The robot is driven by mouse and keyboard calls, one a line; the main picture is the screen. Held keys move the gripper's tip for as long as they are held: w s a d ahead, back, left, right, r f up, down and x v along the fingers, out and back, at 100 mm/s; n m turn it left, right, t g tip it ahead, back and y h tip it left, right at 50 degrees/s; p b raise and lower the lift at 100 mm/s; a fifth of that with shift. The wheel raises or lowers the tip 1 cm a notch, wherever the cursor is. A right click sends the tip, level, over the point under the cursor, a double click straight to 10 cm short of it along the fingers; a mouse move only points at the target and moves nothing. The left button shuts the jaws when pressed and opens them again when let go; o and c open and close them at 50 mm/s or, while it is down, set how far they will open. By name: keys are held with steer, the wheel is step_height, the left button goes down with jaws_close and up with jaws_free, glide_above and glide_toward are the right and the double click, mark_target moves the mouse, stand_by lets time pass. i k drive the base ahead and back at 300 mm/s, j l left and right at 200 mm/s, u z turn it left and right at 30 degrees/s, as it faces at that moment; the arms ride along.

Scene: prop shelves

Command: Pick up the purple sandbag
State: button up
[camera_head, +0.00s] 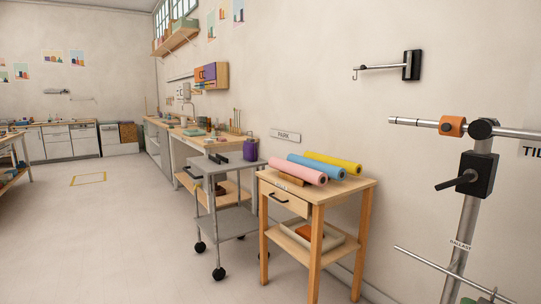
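I cannot make out a thing that is clearly a purple sandbag. A small upright purple object (250,148) with a dark top stands at the right end of the grey wheeled cart's (222,165) top; it looks more like a jar than a bag. A stand (465,220) at the right carries a label reading "BALLAST" low on its pole. A partly cut-off green thing shows at its foot. My gripper is not in view.
A wooden side table (343,184) holds pink (298,170), blue (318,165) and yellow (333,163) rolls. Its lower shelf holds a tray (296,236). A long workbench (180,140) runs along the wall behind the cart. Open floor (120,230) lies to the left.

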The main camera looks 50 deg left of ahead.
mark_target(249, 151)
steer(key=u, duration=1.95)
steer(key=i+j+u, duration=0.25)
steer(key=i, duration=0.2)
steer(key=i+j+u, duration=0.1)
steer(key=i+u, duration=0.2)
steer(key=i, duration=0.2)
steer(key=i+j, duration=0.1)
steer(key=i, duration=0.45)
steer(key=i+j, duration=0.1)
steer(key=i, duration=0.4)
steer(key=i+j+z, duration=0.1)
steer(key=i, duration=0.45)
steer(key=i+j+z, duration=0.1)
steer(key=i+z, duration=0.3)
steer(key=i+j+z, duration=0.1)
steer(key=z, duration=0.3)
steer(key=i+j+z, duration=0.55)
steer(key=z, duration=0.25)
